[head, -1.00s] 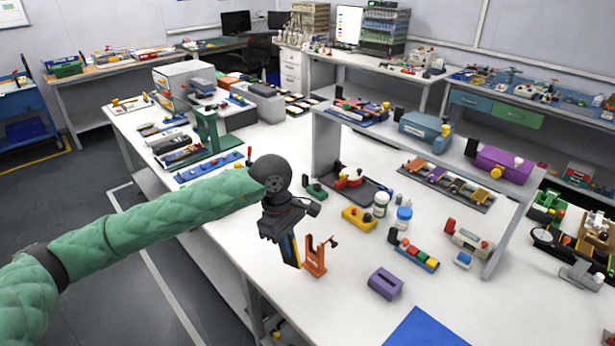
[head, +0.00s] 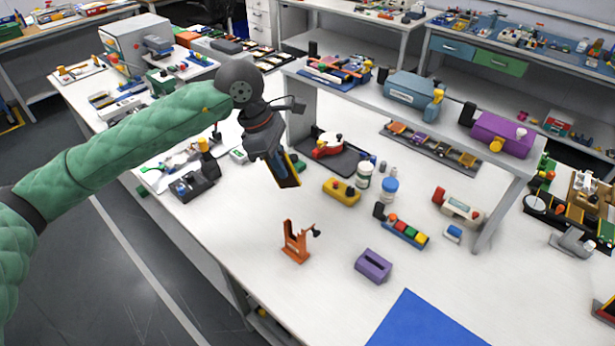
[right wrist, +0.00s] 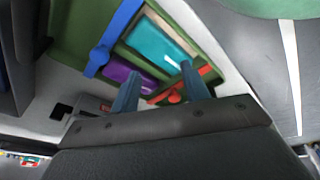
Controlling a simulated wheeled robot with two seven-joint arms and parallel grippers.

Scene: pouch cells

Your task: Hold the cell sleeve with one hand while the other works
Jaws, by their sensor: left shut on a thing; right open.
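My left gripper (head: 268,150) is shut on a flat, dark piece with a yellow edge (head: 288,170), which looks like the cell sleeve. It holds the piece tilted above the white table, clear of the orange stand (head: 296,243). The gripper hides the piece's upper end. My right gripper (right wrist: 160,72) is out of the head view. In the right wrist view its two blue-grey fingers are apart, with nothing seen held. Beyond them are a teal block (right wrist: 158,45) and a purple block (right wrist: 122,80) in a green frame (right wrist: 72,35), and a red part (right wrist: 180,94).
A purple slotted block (head: 373,266) and a blue mat (head: 425,322) lie at the table's front. A yellow block (head: 341,191), a white jar (head: 364,175) and a multicoloured block strip (head: 402,230) stand behind. A raised shelf (head: 440,130) crosses the back.

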